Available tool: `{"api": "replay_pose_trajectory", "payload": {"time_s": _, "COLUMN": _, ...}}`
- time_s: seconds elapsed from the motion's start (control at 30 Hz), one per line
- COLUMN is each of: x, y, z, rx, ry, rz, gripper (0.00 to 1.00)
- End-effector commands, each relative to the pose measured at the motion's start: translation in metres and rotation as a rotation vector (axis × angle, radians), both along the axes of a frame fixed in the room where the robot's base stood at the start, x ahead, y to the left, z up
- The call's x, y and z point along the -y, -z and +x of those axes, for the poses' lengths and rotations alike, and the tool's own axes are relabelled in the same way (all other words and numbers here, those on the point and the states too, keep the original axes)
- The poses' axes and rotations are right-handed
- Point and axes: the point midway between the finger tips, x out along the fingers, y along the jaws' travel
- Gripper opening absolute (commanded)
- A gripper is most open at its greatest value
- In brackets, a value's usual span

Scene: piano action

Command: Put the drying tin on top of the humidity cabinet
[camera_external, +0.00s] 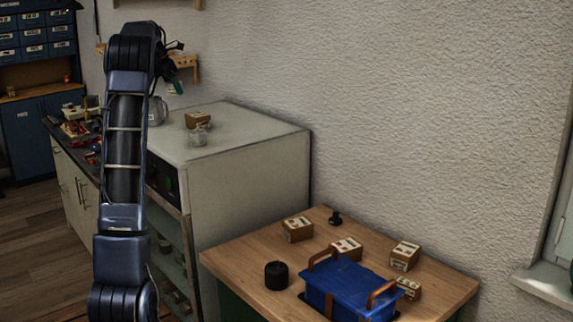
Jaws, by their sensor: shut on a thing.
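The humidity cabinet (247,165) is a large pale box with a dark front panel and a glazed door showing shelves. It stands left of the wooden table against the wall. A rounded grey, shiny thing (158,110) shows at the left of its top, partly covered by my arm. It may be the drying tin, but I cannot tell, nor whether it rests on the top or is held. My arm rises at the left and bends over at the top. My gripper is hidden behind it.
A small brown box (198,119) and a clear jar (198,135) stand on the cabinet top; its right part is bare. The wooden table (235,262) holds a blue crate (345,287), a black cylinder (276,275) and several small boxes. A cluttered counter (62,133) lies left.

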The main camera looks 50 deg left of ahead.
Motion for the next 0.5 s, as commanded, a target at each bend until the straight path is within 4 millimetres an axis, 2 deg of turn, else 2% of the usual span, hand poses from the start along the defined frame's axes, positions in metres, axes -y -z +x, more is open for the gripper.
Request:
{"api": "replay_pose_trajectory", "payload": {"time_s": 0.03, "x": 0.001, "y": 0.012, "z": -0.001, "rx": -0.001, "ry": -0.001, "rz": -0.004, "gripper": 0.29}}
{"api": "replay_pose_trajectory", "payload": {"time_s": 0.3, "x": 0.001, "y": 0.070, "z": 0.000, "rx": -0.001, "ry": 0.000, "rz": -0.002, "gripper": 0.29}}
{"api": "replay_pose_trajectory", "payload": {"time_s": 0.5, "x": 0.000, "y": 0.101, "z": 0.000, "rx": -0.001, "ry": -0.001, "rz": -0.001, "gripper": 0.29}}
